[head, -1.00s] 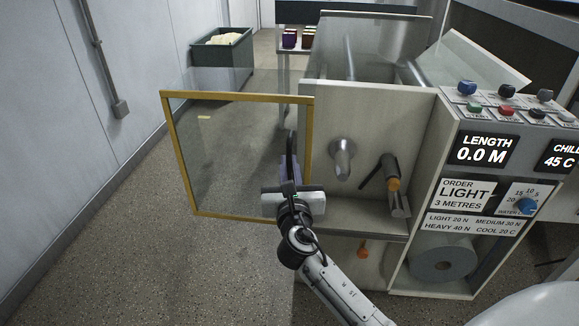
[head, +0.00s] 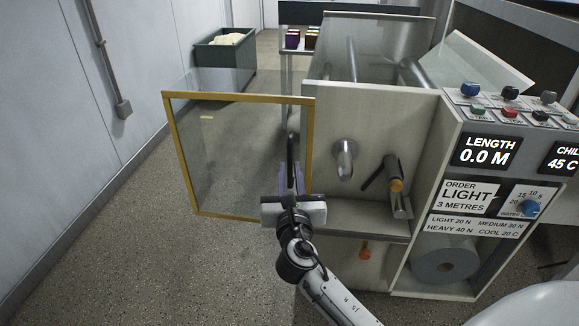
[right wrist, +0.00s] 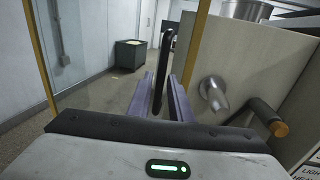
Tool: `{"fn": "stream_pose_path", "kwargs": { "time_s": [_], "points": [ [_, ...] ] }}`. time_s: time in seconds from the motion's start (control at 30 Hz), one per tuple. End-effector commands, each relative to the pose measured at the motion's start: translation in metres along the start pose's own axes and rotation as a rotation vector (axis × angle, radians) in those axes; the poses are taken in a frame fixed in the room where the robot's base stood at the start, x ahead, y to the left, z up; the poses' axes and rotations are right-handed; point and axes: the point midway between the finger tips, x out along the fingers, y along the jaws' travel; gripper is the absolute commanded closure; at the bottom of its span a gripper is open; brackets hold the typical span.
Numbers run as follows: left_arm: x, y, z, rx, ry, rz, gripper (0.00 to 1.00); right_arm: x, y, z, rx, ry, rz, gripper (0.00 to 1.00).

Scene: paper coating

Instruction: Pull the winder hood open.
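The winder hood is a clear pane in a yellow frame (head: 180,150), standing out from the left end of the grey machine. Its right edge is by the machine's side panel. A black upright bar handle (head: 291,158) is near that edge. My right gripper (head: 292,180) is at the handle's lower part. In the right wrist view its purple fingers (right wrist: 163,97) are apart, with the black handle (right wrist: 168,45) between them and some gap showing. The yellow frame (right wrist: 190,50) is just right of them. My left gripper is out of view.
The machine's panel has a metal spindle (head: 345,160) and a crank with an orange end (head: 395,186) to the right of my gripper. A green bin (head: 225,58) stands far back by the left wall. The floor left of the hood is clear.

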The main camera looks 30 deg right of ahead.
Motion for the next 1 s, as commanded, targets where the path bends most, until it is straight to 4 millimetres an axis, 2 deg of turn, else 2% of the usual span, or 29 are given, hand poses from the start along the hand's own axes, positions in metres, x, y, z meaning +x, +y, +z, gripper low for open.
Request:
{"fn": "stream_pose_path", "kwargs": {
  "time_s": [0.03,0.2,0.4,0.53,1.0],
  "points": [
    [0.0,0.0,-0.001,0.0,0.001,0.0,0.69,-0.012,0.001,-0.001,0.001,0.003,0.003,0.81],
    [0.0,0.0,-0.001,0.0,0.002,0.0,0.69,-0.046,0.0,-0.001,0.0,0.003,0.002,0.81],
    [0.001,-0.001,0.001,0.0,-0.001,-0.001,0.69,-0.071,0.0,-0.001,0.001,0.002,0.001,0.81],
    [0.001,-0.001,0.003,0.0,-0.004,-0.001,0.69,-0.076,0.0,0.0,0.0,0.001,0.0,0.81],
    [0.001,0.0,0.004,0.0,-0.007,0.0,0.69,-0.076,0.0,0.0,0.001,0.001,0.0,0.81]
  ]
}}
